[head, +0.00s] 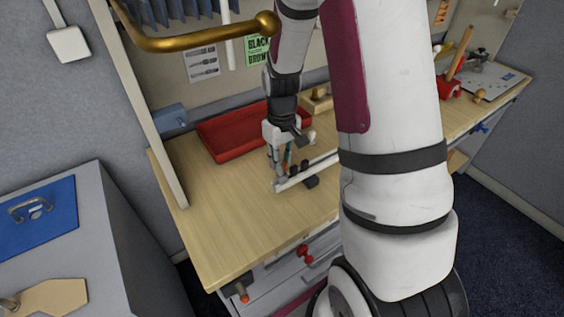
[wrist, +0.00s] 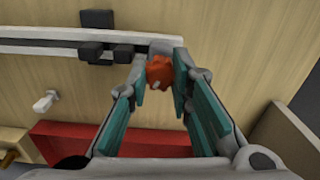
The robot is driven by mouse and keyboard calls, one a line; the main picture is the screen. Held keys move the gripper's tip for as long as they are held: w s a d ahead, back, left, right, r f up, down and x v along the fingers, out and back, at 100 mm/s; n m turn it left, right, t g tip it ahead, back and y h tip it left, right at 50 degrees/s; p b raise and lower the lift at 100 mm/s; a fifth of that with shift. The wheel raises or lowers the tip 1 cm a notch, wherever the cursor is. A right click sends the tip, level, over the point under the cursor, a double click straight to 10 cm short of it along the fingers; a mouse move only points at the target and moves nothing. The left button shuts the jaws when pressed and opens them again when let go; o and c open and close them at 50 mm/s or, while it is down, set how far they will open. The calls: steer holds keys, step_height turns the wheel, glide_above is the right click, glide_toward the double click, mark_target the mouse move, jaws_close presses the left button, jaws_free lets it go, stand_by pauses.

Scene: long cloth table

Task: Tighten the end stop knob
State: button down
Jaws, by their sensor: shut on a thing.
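An orange-red knob (wrist: 159,70) sits at the end of a pale metal rail (wrist: 40,43) in the wrist view. My gripper (wrist: 161,80) has its teal finger pads on both sides of this knob and is shut on it. In the head view my gripper (head: 281,170) points down at the near left end of the rail (head: 316,171), which lies on the wooden bench. Black blocks (wrist: 97,51) sit on the rail a little left of the knob in the wrist view. In the head view the fingers mostly hide the knob.
A red tray (head: 215,147) lies behind my gripper, with a blue box (head: 171,117) to its left. A small white peg (wrist: 45,101) stands between rail and tray in the wrist view. The bench (head: 217,219) is clear at front left. A brass bar (head: 190,42) crosses the upper head view.

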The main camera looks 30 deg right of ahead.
steer(key=m, duration=0.7)
steer(key=shift+m, duration=0.4)
steer(key=m+p, duration=0.1)
steer(key=m, duration=0.3)
steer(key=shift+m, duration=0.3)
steer(key=m, duration=0.4)
steer(key=shift+p, duration=0.3)
steer(key=c, duration=0.6)
jaws_free()
steer(key=shift+o, duration=0.2)
steer(key=shift+r+p, duration=1.65)
steer(key=shift+r, duration=2.4)
steer(key=shift+s, duration=0.1)
